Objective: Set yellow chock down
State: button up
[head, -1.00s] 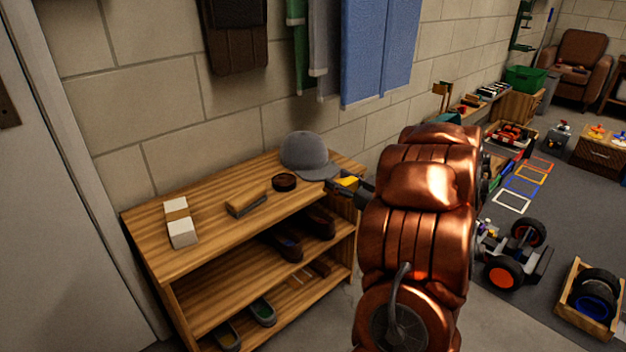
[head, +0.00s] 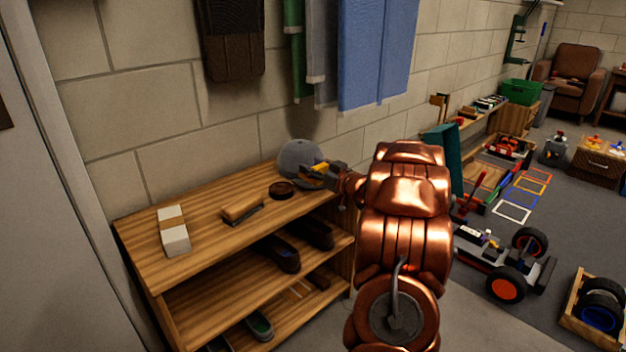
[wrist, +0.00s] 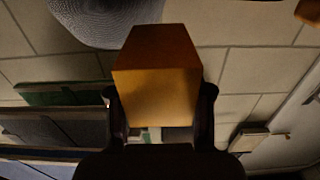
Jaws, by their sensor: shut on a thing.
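The yellow chock (wrist: 158,85) is between the fingers of my gripper (wrist: 158,108) in the wrist view, where it looks orange-yellow and blocky. In the head view a small yellow part of the chock (head: 319,169) shows at my gripper (head: 312,176), beside the grey cap (head: 297,157). My gripper is shut on the chock, over the right end of the wooden shelf unit's top (head: 190,213). The cap also shows at the top of the wrist view (wrist: 105,20). I cannot tell whether the chock touches the shelf or the cap.
A dark round tin (head: 282,190), a wooden-backed brush (head: 242,209) and a white block with a tan band (head: 173,231) stand on the top. Shoes (head: 281,254) are on the shelf below. The top is bare between these things. A wheeled car chassis (head: 500,262) is at right.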

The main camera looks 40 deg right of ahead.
jog(key=shift+f+b, duration=0.75)
jog(key=shift+f, duration=0.9)
jog(key=shift+f, duration=0.1)
jog(key=o, duration=1.2)
jog(key=shift+f, duration=0.1)
